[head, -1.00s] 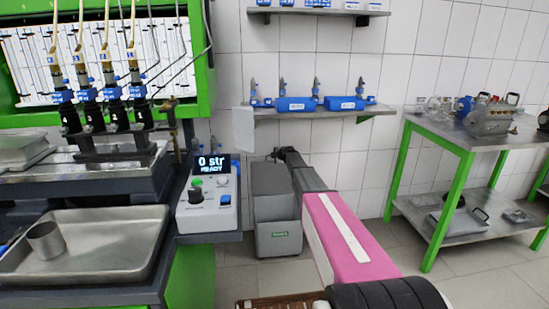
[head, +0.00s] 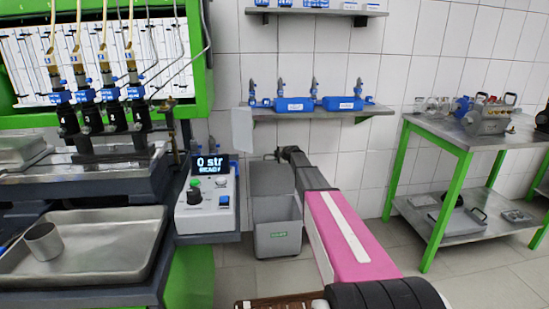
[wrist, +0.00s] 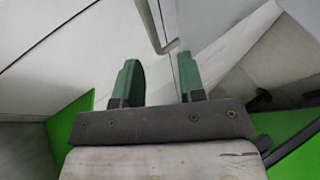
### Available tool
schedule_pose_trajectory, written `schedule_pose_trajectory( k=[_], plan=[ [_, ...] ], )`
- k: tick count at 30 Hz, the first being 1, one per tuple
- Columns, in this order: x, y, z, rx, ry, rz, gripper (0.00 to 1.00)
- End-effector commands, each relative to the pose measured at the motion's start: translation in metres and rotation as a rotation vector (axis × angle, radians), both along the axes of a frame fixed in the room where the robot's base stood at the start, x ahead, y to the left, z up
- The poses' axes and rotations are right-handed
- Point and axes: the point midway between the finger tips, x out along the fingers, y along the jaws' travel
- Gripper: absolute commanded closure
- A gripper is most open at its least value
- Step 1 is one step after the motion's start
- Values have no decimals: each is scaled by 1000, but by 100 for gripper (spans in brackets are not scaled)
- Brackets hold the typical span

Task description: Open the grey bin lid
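My gripper (head: 284,153) is at the top of the lid, small and partly hidden by my arm. In the wrist view my gripper (wrist: 160,70) has its two green fingers apart, with nothing clearly held between them. A thin grey edge runs down toward the gap; I cannot tell whether it touches a finger.
A control box (head: 208,205) and a bench with a metal tray (head: 95,240) stand left of the bin. A wall shelf (head: 350,113) with blue parts hangs above. A green-framed table (head: 430,130) stands at right. Floor is clear between bin and table.

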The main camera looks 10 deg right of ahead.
Motion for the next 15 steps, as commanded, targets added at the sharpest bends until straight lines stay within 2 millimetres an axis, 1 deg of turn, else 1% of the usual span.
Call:
schedule_pose_trajectory(
  k=[1,6,10,15],
  plan=[
    [-13,-5,6,0,-1,-1,63],
    [-34,-15,16,0,0,-1,63],
    [-39,-18,19,1,0,0,63],
    [-39,-18,19,1,0,0,63]
  ],
)
